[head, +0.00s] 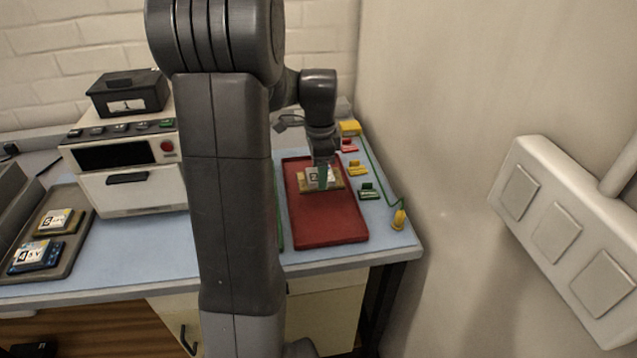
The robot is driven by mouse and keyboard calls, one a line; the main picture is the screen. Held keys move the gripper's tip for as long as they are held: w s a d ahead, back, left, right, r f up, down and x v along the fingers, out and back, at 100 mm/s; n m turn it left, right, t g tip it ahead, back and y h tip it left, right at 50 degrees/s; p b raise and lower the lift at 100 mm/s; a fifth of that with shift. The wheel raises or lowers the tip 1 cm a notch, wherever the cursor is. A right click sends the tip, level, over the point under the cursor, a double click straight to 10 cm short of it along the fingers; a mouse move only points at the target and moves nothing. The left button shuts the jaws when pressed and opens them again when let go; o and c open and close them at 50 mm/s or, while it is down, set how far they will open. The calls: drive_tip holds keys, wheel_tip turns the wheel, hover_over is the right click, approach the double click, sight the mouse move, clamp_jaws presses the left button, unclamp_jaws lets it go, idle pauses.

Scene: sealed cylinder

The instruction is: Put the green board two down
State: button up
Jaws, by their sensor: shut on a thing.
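My gripper (322,172) points down over the red tray (335,225) on the blue bench top. It is shut on a narrow green piece that shows below the jaws; this looks like the green board (323,182), mostly hidden by my gripper, and its number cannot be read. Right there at the jaws is a tan-yellow board (334,184) with a white label, partly covered. I cannot tell whether the green piece touches it or the tray. The front half of the red tray is bare.
Yellow, red and green clips (354,168) stand right of the tray, with a green cable running to a yellow plug (399,219). A white device (130,165) stands left. A wall closes the right side.

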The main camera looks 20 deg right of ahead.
drive_tip(key=shift+f, duration=2.15)
drive_tip(key=o, duration=1)
drive_tip(key=shift+f, duration=0.15)
drive_tip(key=shift+o, duration=0.2)
wheel_tip(320, 180, up, 12)
drive_tip(key=shift+r, duration=0.2)
